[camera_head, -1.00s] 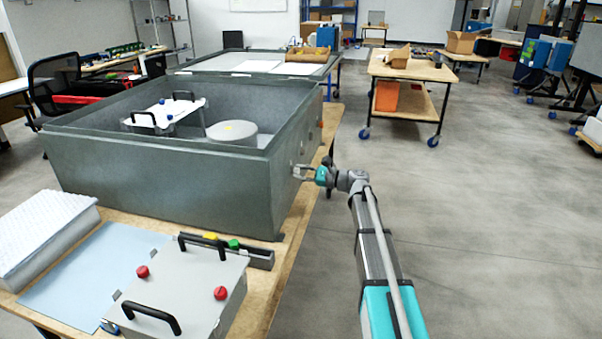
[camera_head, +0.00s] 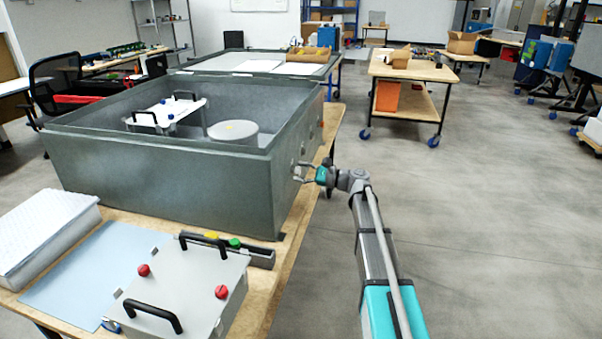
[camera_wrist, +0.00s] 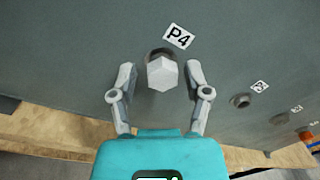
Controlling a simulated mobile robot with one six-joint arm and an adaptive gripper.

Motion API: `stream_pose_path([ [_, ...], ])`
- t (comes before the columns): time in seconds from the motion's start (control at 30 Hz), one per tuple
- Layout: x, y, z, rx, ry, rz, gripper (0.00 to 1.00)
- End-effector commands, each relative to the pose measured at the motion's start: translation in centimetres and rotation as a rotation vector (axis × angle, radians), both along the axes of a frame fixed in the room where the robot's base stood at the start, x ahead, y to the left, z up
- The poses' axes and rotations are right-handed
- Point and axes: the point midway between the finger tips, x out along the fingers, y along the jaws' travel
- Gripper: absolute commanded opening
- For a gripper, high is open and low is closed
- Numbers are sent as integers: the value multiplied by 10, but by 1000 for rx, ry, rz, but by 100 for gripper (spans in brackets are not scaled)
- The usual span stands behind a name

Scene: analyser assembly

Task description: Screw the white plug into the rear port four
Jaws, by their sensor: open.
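The white plug (camera_wrist: 162,74) has a hexagonal head and sits at the dark round port four (camera_wrist: 158,53), below the P4 label (camera_wrist: 178,37), in the wrist view. How deep it sits cannot be told. My gripper (camera_wrist: 160,76) is open, with one finger on each side of the plug and a gap to each. In the head view my gripper (camera_head: 299,171) is at the right outer wall of the big grey metal box (camera_head: 160,185); the plug is too small to make out there.
The P3 port (camera_wrist: 241,101) and further ports run along the same wall to the right in the wrist view. A wooden table edge (camera_wrist: 60,133) lies below the wall. A grey lid with black handles (camera_head: 190,285) lies in the foreground. The floor right of my arm is clear.

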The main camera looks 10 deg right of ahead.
Motion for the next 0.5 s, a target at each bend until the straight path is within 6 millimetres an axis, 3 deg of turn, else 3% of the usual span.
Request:
stream_pose_path([
  [0.5, 2, -1, -3, -149, -361, 0, 62],
])
